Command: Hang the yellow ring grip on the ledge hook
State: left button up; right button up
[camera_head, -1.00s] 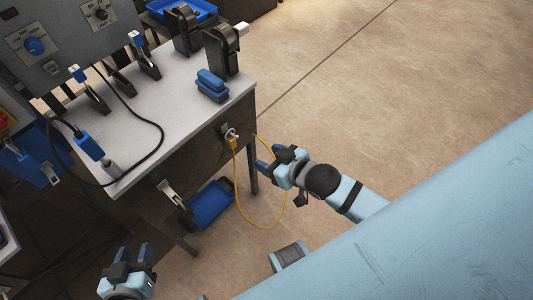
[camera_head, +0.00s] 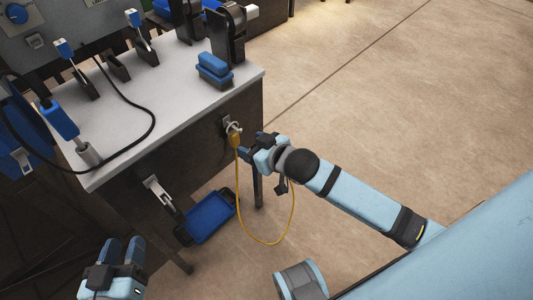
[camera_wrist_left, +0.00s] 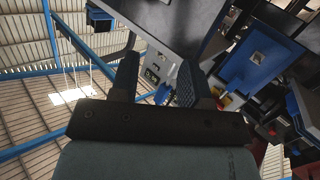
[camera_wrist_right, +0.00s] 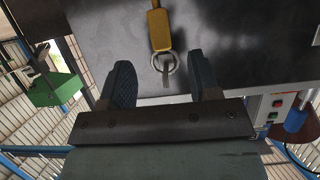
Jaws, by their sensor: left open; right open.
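The yellow ring grip (camera_head: 236,140) hangs against the dark side panel of the bench, with its yellow cord looping down below it. Its pale ring (camera_head: 234,128) appears to be around the ledge hook (camera_head: 226,121). In the right wrist view the yellow body (camera_wrist_right: 159,30) and the ring (camera_wrist_right: 165,62) show, with a short metal tongue across the ring. My right gripper (camera_head: 250,146) is open and empty, just right of the grip; whether it touches is unclear. My left gripper (camera_head: 123,252) is open and empty at the lower left, away from the bench.
The grey bench top (camera_head: 120,105) carries levers, a blue block (camera_head: 214,68) and a black cable (camera_head: 153,110). A metal latch (camera_head: 158,193) sticks out of the bench side. A blue bin (camera_head: 208,217) stands below. The floor to the right is clear.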

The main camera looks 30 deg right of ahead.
aim_at(236, 135)
jog(key=b+x, duration=0.1)
jog(key=x, duration=0.4)
jog(key=shift+w+f, duration=0.1)
jog(key=shift+w, duration=0.1)
jog(key=shift+w+a+f, duration=0.1)
jog(key=shift+w+a, duration=0.05)
jog(key=shift+w, duration=0.15)
pick_arm(q)
jog(key=r+t, duration=0.1)
jog(key=r, duration=0.1)
jog(key=d+r+h, duration=0.1)
jog(key=shift+w+d+r+t, duration=0.1)
jog(key=shift+w+r+t, duration=0.05)
jog(key=shift+r+t, duration=0.25)
pick_arm(e)
jog(key=c, duration=1)
jog(key=shift+o, duration=1.3)
grip_shut()
pick_arm(q)
jog(key=shift+r+p, duration=1)
pick_arm(e)
jog(key=shift+r, duration=0.9)
